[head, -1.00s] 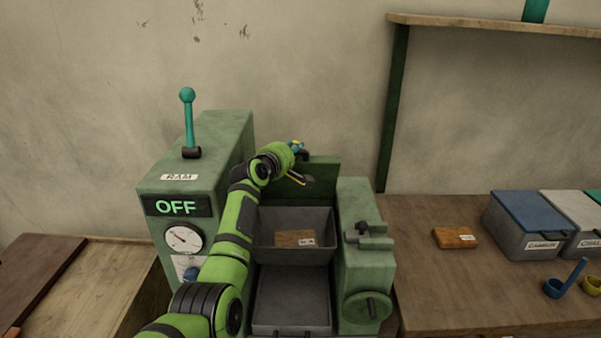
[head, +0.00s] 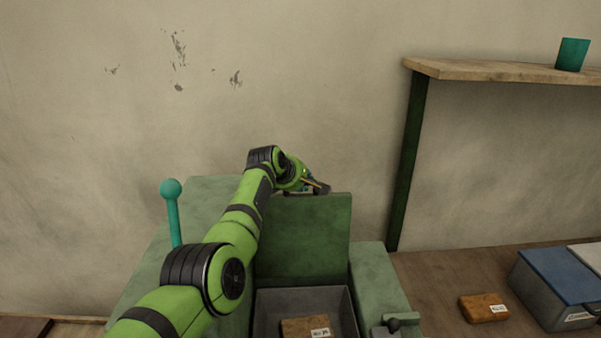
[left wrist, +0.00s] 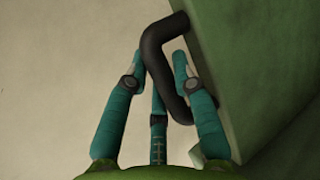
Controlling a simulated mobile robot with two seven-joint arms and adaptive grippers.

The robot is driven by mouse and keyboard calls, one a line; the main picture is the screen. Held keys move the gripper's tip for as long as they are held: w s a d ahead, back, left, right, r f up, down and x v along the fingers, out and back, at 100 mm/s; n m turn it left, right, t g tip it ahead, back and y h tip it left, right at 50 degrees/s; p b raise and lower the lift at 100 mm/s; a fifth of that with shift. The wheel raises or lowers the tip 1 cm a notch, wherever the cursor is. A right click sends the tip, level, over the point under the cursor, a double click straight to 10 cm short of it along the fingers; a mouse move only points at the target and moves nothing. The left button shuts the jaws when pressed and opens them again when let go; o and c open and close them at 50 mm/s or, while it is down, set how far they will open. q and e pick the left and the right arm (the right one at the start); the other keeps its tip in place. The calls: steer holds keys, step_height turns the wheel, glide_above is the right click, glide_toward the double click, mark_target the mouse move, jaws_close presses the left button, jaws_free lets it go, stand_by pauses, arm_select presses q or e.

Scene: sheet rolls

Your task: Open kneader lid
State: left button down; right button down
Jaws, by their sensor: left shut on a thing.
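The kneader lid (head: 306,240) is a green panel standing upright behind the grey kneader trough (head: 345,305). A brown block with a white label (head: 305,327) lies in the trough. My left gripper (head: 318,187) is at the lid's top edge in the head view. In the left wrist view, the fingers of my left gripper (left wrist: 158,57) are around the black lid handle (left wrist: 154,48), shut on it. The green lid (left wrist: 240,65) fills the right side of that view. My right gripper is not in view.
The machine housing with a teal ram lever (head: 173,215) stands left, partly hidden by my left arm. At right, a table (head: 440,285) holds a brown block (head: 483,307) and a blue-lidded bin (head: 560,285). A wooden shelf (head: 500,70) is above it.

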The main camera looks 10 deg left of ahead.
arm_select(q)
steer(key=shift+w+f, duration=0.2)
steer(key=shift+f, duration=0.25)
steer(key=c, duration=1)
jaws_free()
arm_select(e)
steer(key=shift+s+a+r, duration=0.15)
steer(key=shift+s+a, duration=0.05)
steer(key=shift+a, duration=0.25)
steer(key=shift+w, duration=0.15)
